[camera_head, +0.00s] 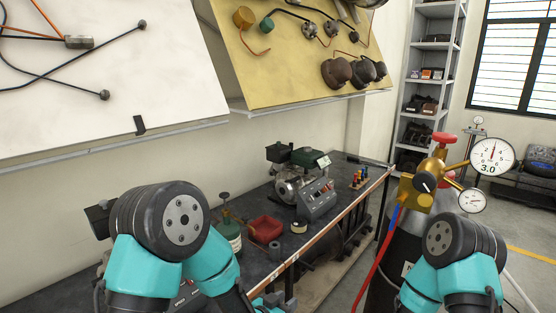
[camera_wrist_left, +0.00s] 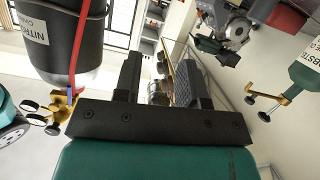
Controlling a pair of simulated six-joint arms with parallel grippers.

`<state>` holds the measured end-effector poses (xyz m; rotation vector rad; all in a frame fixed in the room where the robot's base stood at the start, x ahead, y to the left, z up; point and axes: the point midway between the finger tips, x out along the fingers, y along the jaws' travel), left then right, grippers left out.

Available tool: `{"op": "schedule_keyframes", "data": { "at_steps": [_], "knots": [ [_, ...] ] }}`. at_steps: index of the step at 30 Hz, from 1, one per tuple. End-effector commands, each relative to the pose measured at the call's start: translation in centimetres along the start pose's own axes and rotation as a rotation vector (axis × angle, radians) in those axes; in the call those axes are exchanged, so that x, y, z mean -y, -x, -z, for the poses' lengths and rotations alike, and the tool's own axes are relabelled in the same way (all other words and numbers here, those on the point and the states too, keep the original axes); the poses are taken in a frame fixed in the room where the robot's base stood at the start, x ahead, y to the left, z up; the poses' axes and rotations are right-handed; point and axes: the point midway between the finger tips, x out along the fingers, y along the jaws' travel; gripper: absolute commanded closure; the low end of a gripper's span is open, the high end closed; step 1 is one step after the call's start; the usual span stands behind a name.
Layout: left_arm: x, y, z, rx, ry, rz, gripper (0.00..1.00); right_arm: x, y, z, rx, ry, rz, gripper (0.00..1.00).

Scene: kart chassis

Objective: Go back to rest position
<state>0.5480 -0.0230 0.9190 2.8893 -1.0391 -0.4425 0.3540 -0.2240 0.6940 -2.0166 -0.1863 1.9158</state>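My left arm comes in from the lower left of the head view, and its gripper (camera_head: 280,285) is small and partly cut off at the bottom edge, by the front of the dark bench (camera_head: 262,262). In the left wrist view the two black fingers of this gripper (camera_wrist_left: 160,80) stand apart, and I see nothing held between them. My right arm shows at the lower right of the head view, in front of the gas cylinder; its gripper is out of the picture.
A dark nitrogen cylinder (camera_wrist_left: 62,38) with a brass regulator (camera_head: 425,185), gauges (camera_head: 492,156) and a red hose (camera_head: 376,262) stands at right. The bench holds a red tray (camera_head: 266,229), a green-and-white bottle (camera_head: 229,236) and a grey device (camera_head: 317,200). Tilted boards hang above.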

Motion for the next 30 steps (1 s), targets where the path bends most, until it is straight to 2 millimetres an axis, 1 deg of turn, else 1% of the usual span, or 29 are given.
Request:
{"op": "schedule_keyframes", "data": {
  "at_steps": [1, 2, 3, 5, 6, 8, 9, 11, 12, 14, 15, 18, 21, 24, 30],
  "knots": [
    [2.0, 1.0, -2.4, 0.074, 0.038, 0.036, 0.63, 0.0, 0.0, 0.0, 0.000, 0.000, 0.000, 0.57],
    [3.0, 1.6, -3.7, 0.119, 0.063, 0.055, 0.63, 0.0, 0.0, 0.0, 0.000, 0.000, 0.000, 0.57],
    [4.3, 2.4, -5.5, 0.177, 0.097, 0.080, 0.63, 0.0, 0.0, 0.0, 0.000, 0.000, 0.000, 0.57],
    [6.0, 4.0, -8.2, 0.266, 0.150, 0.115, 0.63, 0.0, 0.0, 0.0, 0.000, 0.000, 0.000, 0.57],
    [7.0, 5.1, -10.1, 0.326, 0.189, 0.139, 0.63, 0.0, 0.0, 0.0, 0.000, 0.000, 0.000, 0.57],
    [8.4, 7.0, -12.8, 0.415, 0.250, 0.173, 0.63, 0.0, 0.0, 0.0, 0.000, 0.000, 0.000, 0.57],
    [9.2, 8.4, -14.6, 0.473, 0.294, 0.197, 0.63, 0.0, 0.0, 0.0, 0.000, 0.000, 0.000, 0.57],
    [10.1, 10.6, -17.2, 0.562, 0.363, 0.228, 0.63, 0.0, 0.0, 0.0, 0.000, 0.000, 0.000, 0.57],
    [10.6, 12.2, -18.9, 0.622, 0.412, 0.249, 0.63, 0.0, 0.0, 0.0, 0.000, 0.000, 0.000, 0.57],
    [11.1, 14.7, -21.3, 0.708, 0.488, 0.278, 0.63, 0.0, 0.0, 0.0, 0.000, 0.000, 0.000, 0.57],
    [11.2, 16.3, -22.8, 0.764, 0.539, 0.295, 0.63, 0.0, 0.0, 0.0, 0.000, 0.000, 0.000, 0.57],
    [11.0, 20.1, -25.7, 0.884, 0.656, 0.329, 0.63, 0.0, 0.0, 0.0, 0.000, 0.000, 0.000, 0.57],
    [10.6, 22.7, -27.6, 0.967, 0.742, 0.349, 0.63, 0.0, 0.0, 0.0, 0.000, 0.000, 0.000, 0.57],
    [10.2, 24.0, -28.4, 1.009, 0.786, 0.356, 0.63, 0.0, 0.0, 0.0, 0.000, 0.000, 0.000, 0.57],
    [10.1, 24.2, -28.5, 1.018, 0.794, 0.357, 0.63, 0.0, 0.0, 0.0, 0.000, 0.000, 0.000, 0.57]
  ]
}}
